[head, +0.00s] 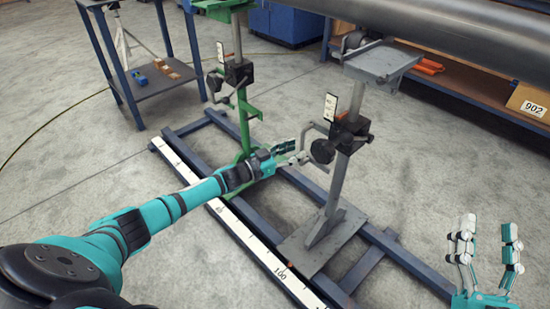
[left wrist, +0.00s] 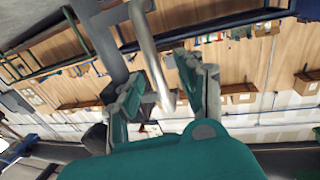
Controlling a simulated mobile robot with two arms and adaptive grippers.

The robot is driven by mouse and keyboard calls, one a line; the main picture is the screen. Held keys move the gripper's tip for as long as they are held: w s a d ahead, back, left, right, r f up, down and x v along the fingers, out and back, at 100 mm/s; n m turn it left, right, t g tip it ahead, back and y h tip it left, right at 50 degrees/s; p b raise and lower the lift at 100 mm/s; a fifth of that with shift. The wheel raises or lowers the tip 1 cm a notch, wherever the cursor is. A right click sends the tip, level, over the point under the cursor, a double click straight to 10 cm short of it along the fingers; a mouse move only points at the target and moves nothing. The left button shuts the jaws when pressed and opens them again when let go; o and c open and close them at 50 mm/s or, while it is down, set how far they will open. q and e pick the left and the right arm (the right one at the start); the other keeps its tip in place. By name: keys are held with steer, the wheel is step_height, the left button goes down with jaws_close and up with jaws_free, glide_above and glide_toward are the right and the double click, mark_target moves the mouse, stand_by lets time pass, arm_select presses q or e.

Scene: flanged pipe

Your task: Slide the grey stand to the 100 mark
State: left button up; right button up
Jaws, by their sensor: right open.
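The grey stand (head: 343,160) stands upright on the blue rails, its flat base plate (head: 312,248) lying beside the white scale (head: 246,238) close to the 100 mark (head: 280,274). I cannot tell how exactly they line up. A black clamp with a bent crank handle (head: 304,137) sits on its post. My left gripper (head: 290,153) is at this handle, with its fingers apart. In the left wrist view the grey handle (left wrist: 152,55) reaches between the open fingers, and contact is unclear. My right gripper (head: 488,228) is open and empty at the lower right.
A green stand (head: 241,105) stands on the same rails (head: 190,127), further back. A large grey pipe (head: 450,35) runs overhead at the upper right. A blue-framed table (head: 150,85) is at the upper left. A wooden shelf (head: 480,95) with a box marked 902 (head: 530,100) is behind.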

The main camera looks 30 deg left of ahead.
arm_select(q)
steer(key=v, duration=0.9)
steer(key=shift+a, duration=0.15)
steer(key=shift+s, duration=0.1)
